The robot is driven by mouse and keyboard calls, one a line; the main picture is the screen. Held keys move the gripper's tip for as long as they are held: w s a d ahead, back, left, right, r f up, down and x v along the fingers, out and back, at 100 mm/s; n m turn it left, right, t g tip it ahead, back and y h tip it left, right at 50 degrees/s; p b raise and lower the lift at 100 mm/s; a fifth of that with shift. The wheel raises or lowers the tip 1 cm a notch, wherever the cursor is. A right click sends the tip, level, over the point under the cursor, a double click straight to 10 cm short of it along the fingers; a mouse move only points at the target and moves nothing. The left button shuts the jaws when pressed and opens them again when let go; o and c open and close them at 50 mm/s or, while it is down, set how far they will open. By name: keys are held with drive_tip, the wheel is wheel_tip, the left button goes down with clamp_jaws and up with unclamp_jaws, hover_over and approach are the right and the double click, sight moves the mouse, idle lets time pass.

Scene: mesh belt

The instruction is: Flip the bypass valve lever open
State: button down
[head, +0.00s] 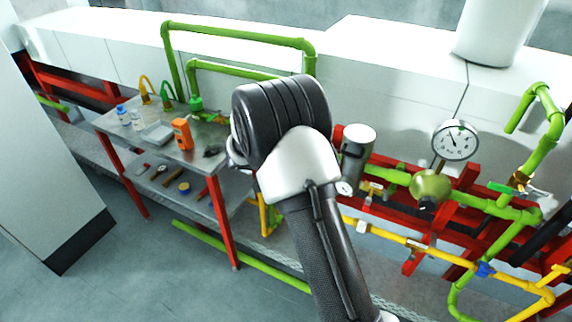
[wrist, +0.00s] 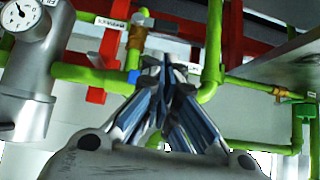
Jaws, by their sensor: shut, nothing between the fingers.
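My gripper (wrist: 168,65) is shut and empty in the wrist view, its fingertips in front of a green pipe. No label readable here shows which is the bypass valve lever. My arm hides the gripper in the head view.
A pressure gauge (head: 455,141) stands above the red frame (head: 468,177), with a grey canister (head: 357,153) to its left. The floor at lower left is clear.

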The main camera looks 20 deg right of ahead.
drive_tip(key=x, duration=1)
drive_tip(key=shift+a, duration=0.15)
